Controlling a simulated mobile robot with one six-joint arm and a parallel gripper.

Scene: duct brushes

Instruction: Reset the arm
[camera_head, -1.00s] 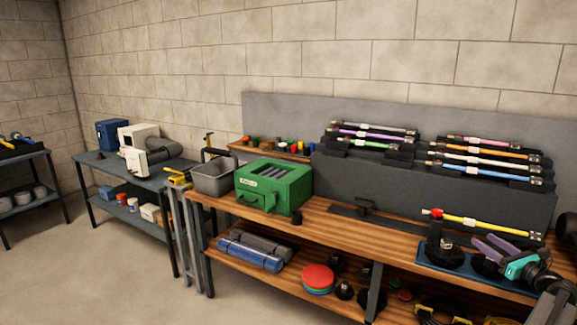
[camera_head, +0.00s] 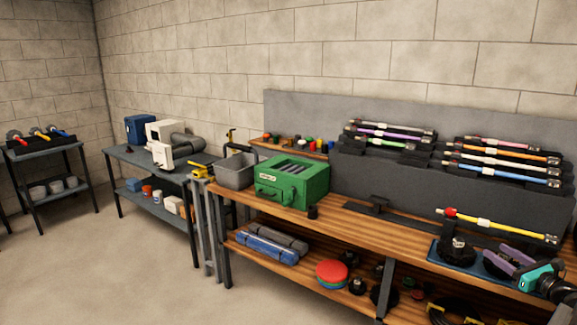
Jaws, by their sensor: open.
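My gripper (camera_head: 503,257) is at the lower right, with purple fingers on a teal body. Its fingers are apart with nothing seen between them. The rest of my arm is mostly cut off by the right edge.
A green box (camera_head: 292,182) and a grey bin (camera_head: 236,172) stand at the bench's left. Racks hold coloured rods (camera_head: 500,160) at the back. A side table (camera_head: 140,160) and a small shelf (camera_head: 45,152) stand left, with open floor (camera_head: 120,270) in front.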

